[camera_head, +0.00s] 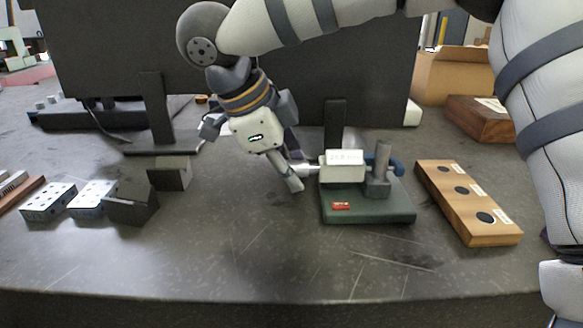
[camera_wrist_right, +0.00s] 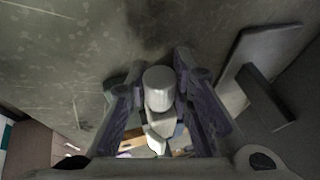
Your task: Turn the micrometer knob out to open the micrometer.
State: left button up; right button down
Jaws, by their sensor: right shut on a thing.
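The micrometer (camera_head: 343,165) has a white body with blurred text and a blue frame (camera_head: 383,162) at its right. It sits on a green base (camera_head: 368,206) with a grey post (camera_head: 382,162). Its knob points left, toward my right gripper (camera_head: 293,176). In the wrist view the pale, round-ended knob (camera_wrist_right: 159,90) lies between the dark fingers of my right gripper (camera_wrist_right: 160,84), which is shut on it. In the head view the fingers hide most of the knob. My left gripper is not in view.
A wooden block with dark round insets (camera_head: 468,202) lies to the right. Dark blocks (camera_head: 131,205) and light drilled blocks (camera_head: 48,201) stand at the left. Monitor stands (camera_head: 155,115) are behind. The front of the table (camera_head: 250,260) is clear.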

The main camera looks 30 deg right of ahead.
jog(key=g+y, duration=0.2)
jog(key=shift+f+n+g, duration=0.2)
jog(key=shift+n+g, duration=0.2)
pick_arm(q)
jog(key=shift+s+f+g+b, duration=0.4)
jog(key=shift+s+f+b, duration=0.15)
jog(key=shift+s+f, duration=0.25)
pick_arm(e)
jog(key=shift+n+g+y, duration=0.4)
jog(key=shift+g+y, duration=0.4)
jog(key=shift+g, duration=0.7)
jog(key=c, duration=1.6)
grip_release()
jog(key=shift+o, duration=1)
jog(key=shift+r, duration=0.1)
